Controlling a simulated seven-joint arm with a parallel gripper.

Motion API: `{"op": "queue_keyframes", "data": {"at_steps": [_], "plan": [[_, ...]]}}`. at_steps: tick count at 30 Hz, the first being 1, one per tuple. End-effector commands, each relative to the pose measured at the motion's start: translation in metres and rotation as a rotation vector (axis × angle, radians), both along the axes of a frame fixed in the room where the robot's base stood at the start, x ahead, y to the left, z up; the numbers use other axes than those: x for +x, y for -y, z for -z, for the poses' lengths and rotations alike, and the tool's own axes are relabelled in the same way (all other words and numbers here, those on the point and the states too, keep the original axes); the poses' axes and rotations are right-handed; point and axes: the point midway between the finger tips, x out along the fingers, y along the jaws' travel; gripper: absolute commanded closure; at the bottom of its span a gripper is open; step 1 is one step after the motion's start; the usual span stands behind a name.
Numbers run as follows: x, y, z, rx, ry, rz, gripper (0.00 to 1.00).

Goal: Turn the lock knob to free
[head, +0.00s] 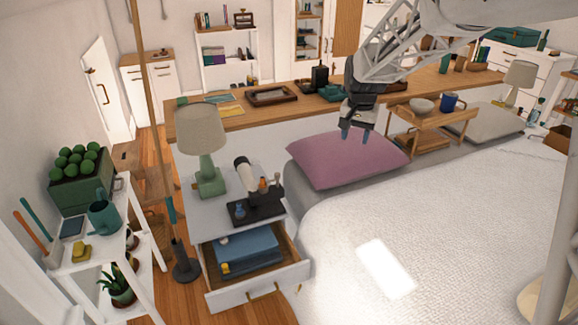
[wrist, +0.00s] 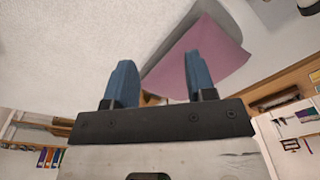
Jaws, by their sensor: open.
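My gripper (head: 355,135) is open and empty, fingers pointing down, above the purple pillow on the bed. Its two blue fingers also show spread apart in the wrist view (wrist: 159,68). A white tube-shaped instrument with a dark end (head: 244,172) stands tilted on the nightstand, to the left of my gripper and well apart from it. A small orange-brown part (head: 262,185) shows beside it; I cannot tell whether this is the lock knob. A dark tray (head: 258,209) lies in front of the instrument. No knob can be made out in the wrist view.
A green lamp (head: 208,165) stands left of the instrument on the nightstand. The nightstand's drawer (head: 262,288) is open, with a blue item inside. The purple pillow (head: 345,160) is below my gripper. A wooden bed tray (head: 432,125) with a bowl and blue mug stands to the right.

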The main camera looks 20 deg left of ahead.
Motion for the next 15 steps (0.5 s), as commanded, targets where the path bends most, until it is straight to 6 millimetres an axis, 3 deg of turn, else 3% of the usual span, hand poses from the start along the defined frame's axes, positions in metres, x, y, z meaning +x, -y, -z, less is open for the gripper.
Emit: {"op": "queue_keyframes", "data": {"at_steps": [15], "plan": [[0.063, -0.129, 0.08, -0.01, -0.038, -0.006, 0.49]]}}
